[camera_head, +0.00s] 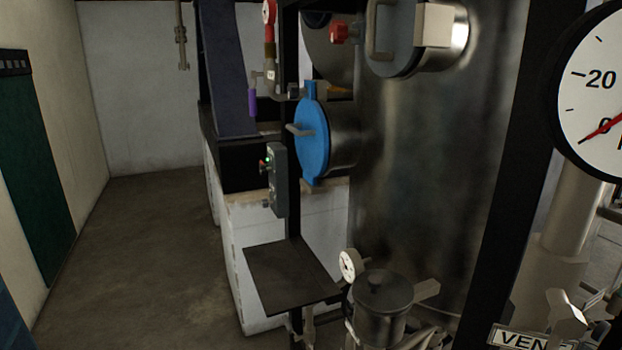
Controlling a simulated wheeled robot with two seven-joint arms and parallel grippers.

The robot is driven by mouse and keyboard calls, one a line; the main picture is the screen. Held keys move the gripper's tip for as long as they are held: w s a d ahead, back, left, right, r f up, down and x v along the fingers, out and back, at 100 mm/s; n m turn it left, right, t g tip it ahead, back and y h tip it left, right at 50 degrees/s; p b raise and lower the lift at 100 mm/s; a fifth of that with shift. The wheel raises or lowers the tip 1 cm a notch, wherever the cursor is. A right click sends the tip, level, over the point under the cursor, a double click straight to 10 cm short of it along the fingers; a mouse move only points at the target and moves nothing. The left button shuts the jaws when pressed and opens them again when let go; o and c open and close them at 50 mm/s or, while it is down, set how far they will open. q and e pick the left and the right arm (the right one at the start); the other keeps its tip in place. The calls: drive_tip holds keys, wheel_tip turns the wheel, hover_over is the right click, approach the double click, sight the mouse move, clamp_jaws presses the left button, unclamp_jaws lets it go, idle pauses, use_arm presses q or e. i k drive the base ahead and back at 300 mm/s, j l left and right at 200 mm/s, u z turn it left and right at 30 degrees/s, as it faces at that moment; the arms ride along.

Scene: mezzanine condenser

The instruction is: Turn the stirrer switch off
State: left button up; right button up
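A grey control box (279,182) is mounted on a dark upright post, left of the large steel vessel. I see its face at a steep angle. A small green spot (267,159) shows near its top, with a small red part (262,166) just beneath. A small knob or switch (267,203) sticks out near its lower end. I cannot read any label, so I cannot tell which part is the stirrer switch or how it is set. Neither of my grippers is in view.
A blue round cover (313,138) with a handle is right of the box. A dark flat shelf (289,277) juts out below it. The steel vessel (431,160) fills the middle right. A large dial gauge (594,105) is near at right. Open floor (137,250) lies left.

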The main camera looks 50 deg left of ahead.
sight(263, 170)
drive_tip(key=u, duration=1.9)
drive_tip(key=i+j, duration=0.2)
drive_tip(key=i+j+z, duration=0.1)
drive_tip(key=j, duration=0.3)
drive_tip(key=i+j+z, duration=0.1)
drive_tip(key=i+j, duration=0.35)
drive_tip(key=j, duration=0.25)
drive_tip(key=i+j+z, duration=0.1)
drive_tip(key=j, duration=0.2)
drive_tip(key=i+j, duration=0.2)
drive_tip(key=j, duration=0.15)
drive_tip(key=i+j+z, duration=0.1)
drive_tip(key=j, duration=0.25)
drive_tip(key=i+j, duration=0.2)
drive_tip(key=j, duration=0.15)
drive_tip(key=z, duration=0.05)
